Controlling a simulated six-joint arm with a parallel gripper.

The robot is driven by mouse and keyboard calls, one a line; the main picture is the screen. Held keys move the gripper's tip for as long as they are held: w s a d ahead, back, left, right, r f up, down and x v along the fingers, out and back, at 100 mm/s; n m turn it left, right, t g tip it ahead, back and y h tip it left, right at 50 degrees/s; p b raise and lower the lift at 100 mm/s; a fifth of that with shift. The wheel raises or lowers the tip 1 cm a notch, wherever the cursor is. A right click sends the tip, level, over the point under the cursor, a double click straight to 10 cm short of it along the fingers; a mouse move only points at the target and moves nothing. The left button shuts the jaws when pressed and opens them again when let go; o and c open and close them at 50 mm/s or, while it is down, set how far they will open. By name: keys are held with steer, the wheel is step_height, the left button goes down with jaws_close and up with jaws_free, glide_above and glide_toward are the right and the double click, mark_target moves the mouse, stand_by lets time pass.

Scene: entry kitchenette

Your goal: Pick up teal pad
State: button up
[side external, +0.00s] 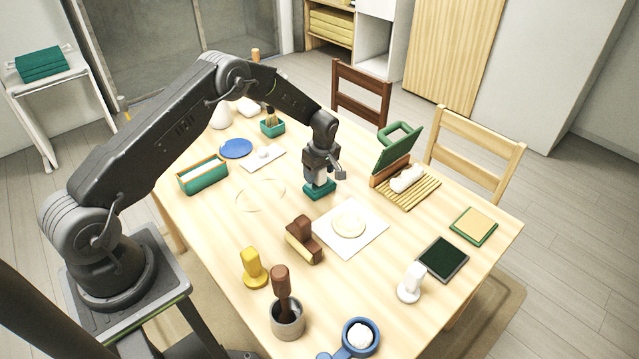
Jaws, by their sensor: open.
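A small teal pad (319,190) lies on the wooden table near its middle. My gripper (319,179) points down directly above it. The jaws are open, with the fingers at or very close to the pad. The gripper hides part of the pad's top, and I cannot tell whether the fingers touch it or straddle it.
A white sheet with a pale disc (349,225) and a brown-handled block (303,240) lie in front. A wooden rack (424,191) with a green-backed piece stands right. A teal box (203,174), blue disc (236,148) and white card (250,162) are left.

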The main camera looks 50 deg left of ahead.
steer(key=shift+f, duration=0.15)
steer(key=c, duration=1)
steer(key=shift+c, duration=0.2)
steer(key=shift+r, duration=0.6)
steer(key=r, duration=0.2)
steer(key=a+r, duration=0.1)
steer(key=shift+s+r, duration=0.4)
steer(key=s+a+r, duration=0.6)
steer(key=s+a, duration=0.1)
steer(key=shift+a, duration=0.4)
steer(key=o, duration=0.4)
steer(key=c, duration=0.5)
